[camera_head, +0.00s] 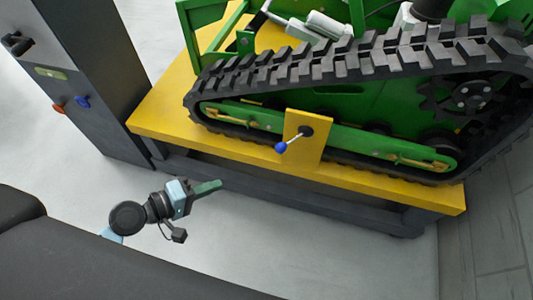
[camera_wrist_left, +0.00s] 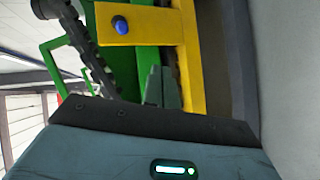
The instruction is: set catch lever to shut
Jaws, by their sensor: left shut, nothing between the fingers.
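The catch lever (camera_head: 293,141) is a thin metal rod with a blue ball knob, on a yellow plate (camera_head: 311,150) fixed to the side of the green tracked carrier (camera_head: 240,118). The rod slopes down and left from its dark pivot. In the left wrist view the blue knob (camera_wrist_left: 121,25) shows near the top, in front of the yellow plate. My left gripper (camera_head: 214,186) is shut and empty, below and left of the lever, apart from it. Its closed fingers (camera_wrist_left: 161,88) point toward the carrier in the wrist view. My right gripper is not in view.
The carrier's black track (camera_head: 330,62) runs above the lever plate. The carrier stands on a yellow-topped bench (camera_head: 160,118). A dark cabinet (camera_head: 92,75) with a red knob and a blue knob stands at the left. The floor in front of the bench is clear.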

